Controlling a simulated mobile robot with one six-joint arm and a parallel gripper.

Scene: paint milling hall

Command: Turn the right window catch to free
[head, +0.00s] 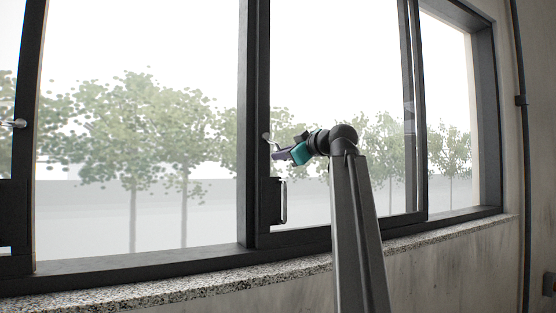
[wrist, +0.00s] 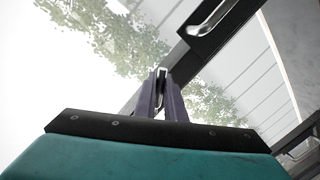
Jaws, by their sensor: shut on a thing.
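The right window catch (head: 267,139) is a small silvery lever on the dark upright of the sliding window sash. My gripper (head: 277,154) reaches it from the right, with its purple fingers at the catch. In the wrist view my gripper (wrist: 163,82) has both fingers closed around the bright metal catch (wrist: 161,72). The fingers hide much of the lever, so I cannot tell its exact angle. Another silvery catch (head: 18,123) shows on the dark frame at the far left of the head view.
A dark plate with a silvery pull handle (head: 284,201) sits on the sash below the catch; the handle also shows in the wrist view (wrist: 208,20). A speckled stone sill (head: 160,286) runs under the windows. A dark pipe (head: 522,150) stands at the right wall.

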